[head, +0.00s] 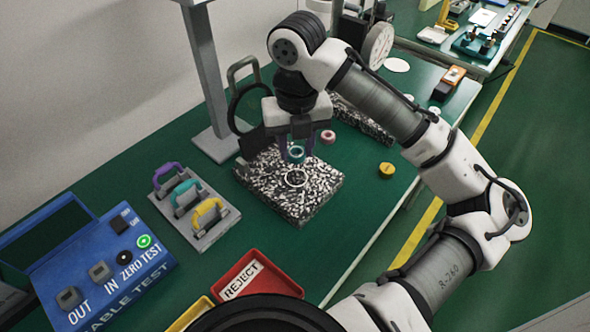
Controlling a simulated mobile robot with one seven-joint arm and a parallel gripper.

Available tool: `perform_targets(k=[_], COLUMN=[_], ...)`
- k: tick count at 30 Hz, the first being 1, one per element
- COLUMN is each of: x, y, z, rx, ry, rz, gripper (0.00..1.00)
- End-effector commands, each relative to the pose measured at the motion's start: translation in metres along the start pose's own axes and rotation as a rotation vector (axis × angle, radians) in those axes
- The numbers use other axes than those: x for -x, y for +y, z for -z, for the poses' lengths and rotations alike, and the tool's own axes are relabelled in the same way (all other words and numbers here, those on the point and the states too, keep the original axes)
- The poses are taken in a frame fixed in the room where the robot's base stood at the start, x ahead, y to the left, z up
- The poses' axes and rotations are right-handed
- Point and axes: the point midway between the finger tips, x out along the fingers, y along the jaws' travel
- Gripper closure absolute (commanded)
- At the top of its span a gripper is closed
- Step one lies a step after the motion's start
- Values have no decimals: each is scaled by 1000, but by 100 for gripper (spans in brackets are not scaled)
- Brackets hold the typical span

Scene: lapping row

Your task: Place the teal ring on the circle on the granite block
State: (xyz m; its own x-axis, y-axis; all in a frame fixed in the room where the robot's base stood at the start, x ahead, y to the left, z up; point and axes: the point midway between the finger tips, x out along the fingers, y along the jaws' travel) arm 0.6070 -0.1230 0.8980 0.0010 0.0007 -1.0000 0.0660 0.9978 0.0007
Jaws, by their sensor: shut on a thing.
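The teal ring (296,155) is between the fingers of my gripper (297,152), which is shut on it. It shows over the far part of the speckled black-and-white granite block (262,185). I cannot tell exactly how high it is above the surface. The white circle (296,178) is marked on the block's top, just below the ring in the picture, and looks bare. My gripper points down, and its fingers partly hide the ring's sides.
A pink ring (328,137) and a yellow ring (386,169) lie on the green table. A rack with colored handles (192,213) stands left of the block. A red REJECT tray (262,270) and a blue tester (100,262) are nearer.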

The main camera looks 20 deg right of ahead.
Motion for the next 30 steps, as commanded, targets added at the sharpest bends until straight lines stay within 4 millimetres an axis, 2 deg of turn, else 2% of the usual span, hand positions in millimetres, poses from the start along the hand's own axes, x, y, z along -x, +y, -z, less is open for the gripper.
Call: perform_targets(k=[3,8,15,26,27,30], x=[-19,-30,-61,-67,-67,-66], y=[0,0,0,0,0,0], z=[0,0,0,0,0,0], rx=[0,-1,1,0,0,0], ry=[1,1,0,-1,-1,-1], rz=[-2,-1,-2,0,1,1], gripper=[88,88,88,88,65,52])
